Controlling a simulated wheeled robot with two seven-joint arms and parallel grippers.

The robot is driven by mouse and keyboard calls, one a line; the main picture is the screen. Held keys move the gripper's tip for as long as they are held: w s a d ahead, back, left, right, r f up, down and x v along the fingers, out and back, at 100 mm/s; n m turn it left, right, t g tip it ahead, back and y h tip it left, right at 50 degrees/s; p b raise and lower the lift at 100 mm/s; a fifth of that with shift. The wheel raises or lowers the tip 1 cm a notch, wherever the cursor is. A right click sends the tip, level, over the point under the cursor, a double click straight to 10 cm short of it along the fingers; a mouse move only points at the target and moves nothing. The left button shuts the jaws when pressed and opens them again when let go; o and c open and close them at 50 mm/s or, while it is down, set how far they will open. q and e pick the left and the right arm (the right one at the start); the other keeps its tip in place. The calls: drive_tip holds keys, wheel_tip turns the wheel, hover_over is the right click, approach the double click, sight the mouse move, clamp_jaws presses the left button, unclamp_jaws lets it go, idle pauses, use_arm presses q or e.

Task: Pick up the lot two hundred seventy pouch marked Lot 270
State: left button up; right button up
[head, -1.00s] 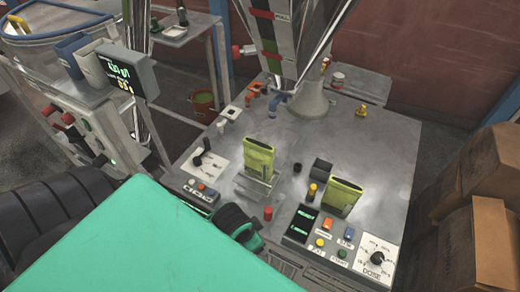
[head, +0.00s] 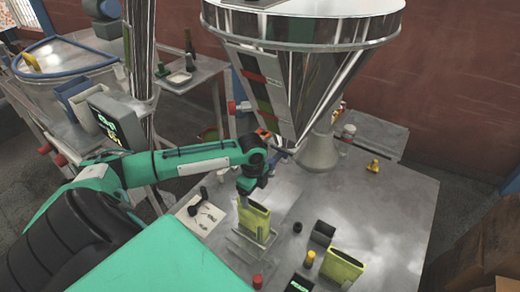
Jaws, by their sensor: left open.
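A yellow-green pouch (head: 253,222) stands upright in a metal holder (head: 250,246) on the steel table. A second yellow-green pouch (head: 341,265) stands further right, near the bottom of the head view. I cannot read a lot number on either pouch. My left gripper (head: 245,200) is open and points down at the top of the left pouch. I cannot tell whether its fingers touch the pouch or sit around it. My right gripper is not in view.
A large metal hopper (head: 297,75) hangs over the back of the steel table (head: 395,215), close to my left arm. A red knob (head: 257,281) and a small dark box (head: 322,234) stand near the pouches. The table's right side is mostly clear.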

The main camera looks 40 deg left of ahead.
sight(253, 204)
use_arm(q)
drive_tip(key=shift+w+a+r, duration=0.3)
drive_tip(key=shift+a+r, duration=0.05)
drive_tip(key=shift+a, duration=0.25)
drive_tip(key=shift+w+a+f, duration=0.1)
drive_tip(key=shift+f, duration=0.2)
wheel_tip(253, 204, down, 7)
drive_tip(key=shift+f+p, duration=0.1)
drive_tip(key=shift+p, duration=0.75)
drive_tip(key=shift+f, duration=0.4)
drive_tip(key=shift+f+p, duration=0.3)
drive_tip(key=shift+p, duration=0.15)
wheel_tip(253, 204, down, 3)
drive_tip(key=shift+f+p, duration=0.1)
drive_tip(key=shift+p, duration=0.55)
drive_tip(key=shift+f, duration=0.6)
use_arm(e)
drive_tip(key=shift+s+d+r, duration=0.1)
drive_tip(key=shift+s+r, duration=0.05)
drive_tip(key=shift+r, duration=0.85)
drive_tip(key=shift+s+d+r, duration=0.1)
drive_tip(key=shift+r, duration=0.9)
use_arm(q)
drive_tip(key=shift+f, duration=0.2)
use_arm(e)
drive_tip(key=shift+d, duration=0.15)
use_arm(q)
drive_tip(key=shift+c, duration=0.2)
